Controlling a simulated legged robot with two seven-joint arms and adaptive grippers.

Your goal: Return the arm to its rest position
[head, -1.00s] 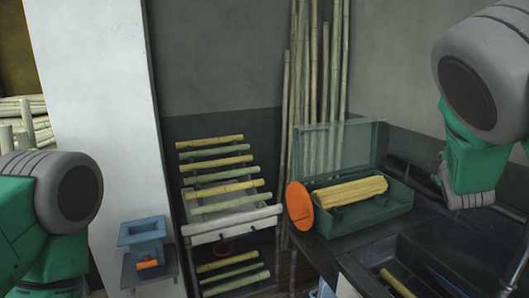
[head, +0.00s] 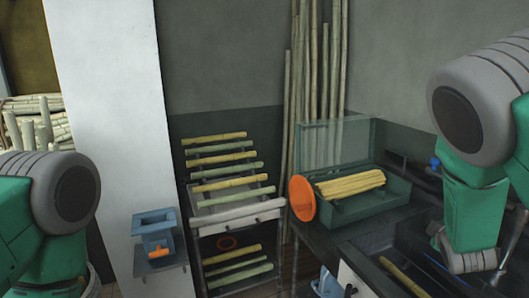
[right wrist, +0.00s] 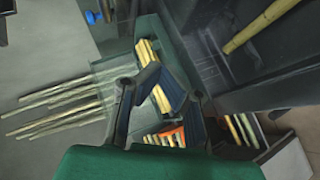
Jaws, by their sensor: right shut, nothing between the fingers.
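My right arm (head: 475,200) hangs at the right of the head view, its forearm pointing down beside the dark counter. My right gripper (right wrist: 165,88) shows in the right wrist view, with dark fingers and blue-grey pads; it is shut and empty. Beyond its fingers lies the green press box (right wrist: 150,28) with yellow cane pieces, apart from the gripper as far as I can tell. My left arm (head: 55,210) shows at the left of the head view; its gripper is out of the picture.
The green box (head: 372,208) with a clear raised lid and yellow canes (head: 350,184) stands on the counter, an orange disc (head: 302,198) at its left end. A sink (head: 375,245) holds one cane. A cane rack (head: 240,212) and blue holder (head: 154,233) stand left.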

